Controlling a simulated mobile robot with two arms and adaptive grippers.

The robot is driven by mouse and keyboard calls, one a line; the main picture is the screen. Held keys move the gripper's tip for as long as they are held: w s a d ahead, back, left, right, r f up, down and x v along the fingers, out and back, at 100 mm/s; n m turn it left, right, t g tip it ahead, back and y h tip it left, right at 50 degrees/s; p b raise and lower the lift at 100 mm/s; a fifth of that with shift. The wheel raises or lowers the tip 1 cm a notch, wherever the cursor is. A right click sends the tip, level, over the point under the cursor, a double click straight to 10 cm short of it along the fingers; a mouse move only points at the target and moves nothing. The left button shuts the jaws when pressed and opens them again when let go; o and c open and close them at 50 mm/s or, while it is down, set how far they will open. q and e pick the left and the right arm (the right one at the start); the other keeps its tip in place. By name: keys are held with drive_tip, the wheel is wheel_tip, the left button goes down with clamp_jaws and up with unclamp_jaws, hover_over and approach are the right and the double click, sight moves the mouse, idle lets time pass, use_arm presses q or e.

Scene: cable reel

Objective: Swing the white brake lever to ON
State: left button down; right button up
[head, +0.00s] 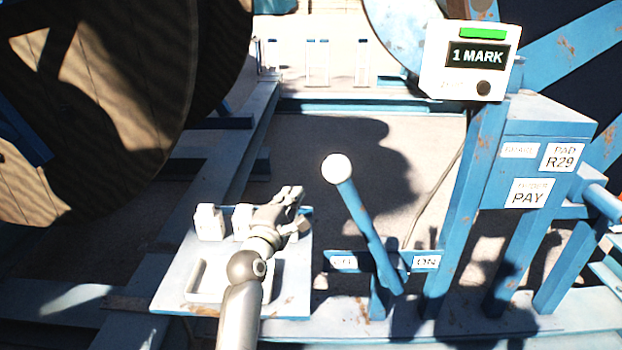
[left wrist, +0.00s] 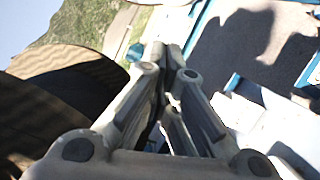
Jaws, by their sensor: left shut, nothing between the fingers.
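The brake lever has a blue shaft and a white ball knob (head: 337,168). It leans up and to the left from its pivot low on the blue frame. Its shaft crosses between a left label (head: 343,261), too blurred to read surely, and the ON label (head: 426,262). My left gripper (head: 296,194) is shut and empty, to the left of the knob and a little lower in the head view, apart from the lever. Its closed fingers fill the middle of the left wrist view (left wrist: 170,55), where I cannot make out the lever. My right gripper is not in view.
A pale tray (head: 172,297) with white blocks (head: 210,222) lies under my left arm. A large wooden reel (head: 100,110) is at the left. A thin cable hangs right of the lever.

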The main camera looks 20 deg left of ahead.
use_arm(q)
drive_tip(key=w+d+r+p, duration=0.1)
drive_tip(key=w+d, duration=0.1)
drive_tip(key=w, duration=0.5)
drive_tip(key=shift+d, duration=0.4)
drive_tip(key=shift+r, duration=0.1)
